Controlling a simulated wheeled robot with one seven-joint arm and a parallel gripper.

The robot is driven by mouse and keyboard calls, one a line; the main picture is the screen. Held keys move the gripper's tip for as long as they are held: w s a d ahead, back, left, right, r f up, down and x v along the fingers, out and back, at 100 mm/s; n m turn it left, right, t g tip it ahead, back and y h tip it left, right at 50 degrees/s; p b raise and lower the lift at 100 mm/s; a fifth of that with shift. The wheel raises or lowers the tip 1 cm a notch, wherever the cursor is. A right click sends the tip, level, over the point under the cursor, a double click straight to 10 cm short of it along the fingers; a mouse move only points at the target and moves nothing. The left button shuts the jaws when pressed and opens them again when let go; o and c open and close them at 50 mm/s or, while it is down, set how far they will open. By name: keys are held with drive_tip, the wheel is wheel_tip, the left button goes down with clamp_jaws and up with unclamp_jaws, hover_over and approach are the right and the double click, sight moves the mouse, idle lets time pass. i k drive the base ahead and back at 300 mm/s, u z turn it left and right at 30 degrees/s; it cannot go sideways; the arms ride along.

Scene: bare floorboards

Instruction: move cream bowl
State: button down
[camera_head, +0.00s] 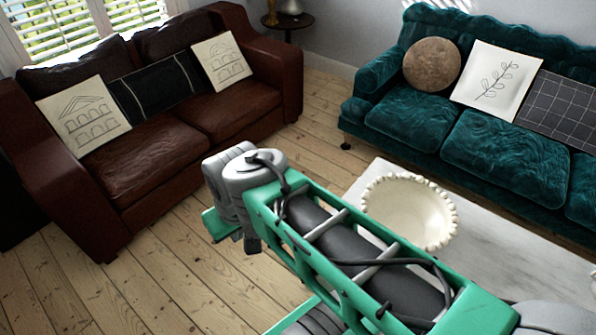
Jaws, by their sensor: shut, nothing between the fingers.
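The cream bowl (408,212) has a beaded, scalloped rim. It stands upright on a pale whitish table (490,262) right of the middle in the head view, and its inside looks empty. My green and grey arm crosses the lower middle of the picture and hides part of the table. It overlaps the lower left edge of the bowl in the picture; I cannot tell how far apart they are. My gripper does not show in this view.
A teal sofa (470,130) with cushions stands behind the table. A brown leather sofa (150,165) with cushions stands at the left. A small round side table (290,22) stands between them. Bare floorboards (150,285) lie open at the lower left.

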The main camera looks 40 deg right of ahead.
sight(412, 210)
drive_tip(key=u, duration=0.25)
drive_tip(key=i, duration=1.8)
drive_tip(key=z, duration=1.65)
drive_tip(key=i, duration=0.75)
drive_tip(key=z, duration=0.8)
drive_tip(key=i, duration=0.9)
drive_tip(key=z, duration=0.15)
